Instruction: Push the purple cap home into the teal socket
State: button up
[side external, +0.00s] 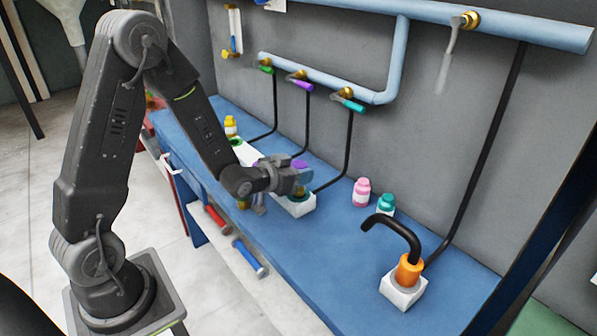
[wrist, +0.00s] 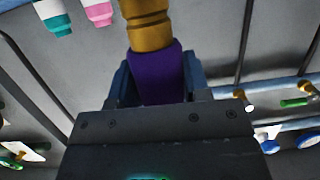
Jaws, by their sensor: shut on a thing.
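My gripper (side external: 301,178) is shut on the purple cap (wrist: 157,75), which sits between the blue fingers in the wrist view. A ribbed brass part (wrist: 149,32) extends from the cap, away from the gripper. In the side view my gripper is low over the bench, at a white block (side external: 296,209) with the teal socket (side external: 291,198) in its top. My gripper covers part of the socket. I cannot tell whether the brass part touches the socket or is inside it.
Pink (side external: 362,192) and teal (side external: 386,203) bottles stand to the right on the blue bench (side external: 330,250). An orange fitting with a black bent handle (side external: 408,268) stands further right. Black hoses hang from the blue wall pipe (side external: 330,84) behind. A yellow bottle (side external: 230,126) is at the left.

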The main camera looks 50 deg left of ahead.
jog(key=shift+f, duration=1.35)
dwell(0.5)
jog(key=o, duration=1.1)
jog(key=shift+o, duration=0.2)
jog(key=s+r, duration=0.4)
jog(key=r, duration=0.4)
jog(key=shift+s+d+r, duration=0.15)
jog(key=shift+s+r, duration=0.1)
jog(key=shift+s, duration=0.15)
